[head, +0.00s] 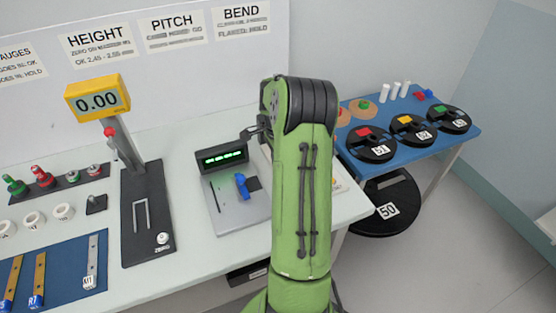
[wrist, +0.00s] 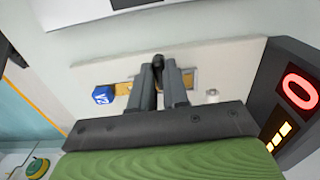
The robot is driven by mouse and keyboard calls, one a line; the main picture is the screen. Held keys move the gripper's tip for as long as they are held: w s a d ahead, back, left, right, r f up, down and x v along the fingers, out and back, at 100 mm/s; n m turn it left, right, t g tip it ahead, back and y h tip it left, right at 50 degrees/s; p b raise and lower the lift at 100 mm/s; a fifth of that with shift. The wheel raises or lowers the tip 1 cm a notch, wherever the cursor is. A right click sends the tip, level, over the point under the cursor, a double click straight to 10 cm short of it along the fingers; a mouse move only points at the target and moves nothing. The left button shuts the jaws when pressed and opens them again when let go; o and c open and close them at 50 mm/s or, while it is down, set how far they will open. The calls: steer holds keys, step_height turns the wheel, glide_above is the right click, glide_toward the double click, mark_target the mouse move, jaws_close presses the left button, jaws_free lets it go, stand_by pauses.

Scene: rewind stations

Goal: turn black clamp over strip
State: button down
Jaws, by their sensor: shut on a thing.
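In the wrist view my gripper (wrist: 158,78) is shut on a dark upright piece, which appears to be the black clamp (wrist: 158,62). It stands over the brass strip (wrist: 123,88), whose middle is hidden behind my fingers. The strip shows on both sides of them, with a blue end block (wrist: 103,95) at the left. The strip lies along a pale plate (wrist: 225,58). In the head view my green arm hides the clamp, the strip and my gripper. I cannot tell how far the clamp is turned.
A dark box with a red lit digit (wrist: 299,90) stands close on the right in the wrist view. In the head view a grey scale (head: 228,213) holds a blue piece (head: 242,186) left of my arm. A blue table (head: 390,105) with reels stands at right.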

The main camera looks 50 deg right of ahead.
steer(key=c, duration=1.1)
jaws_free()
step_height(320, 180, up, 16)
steer(key=p, duration=0.4)
steer(key=shift+f, duration=0.1)
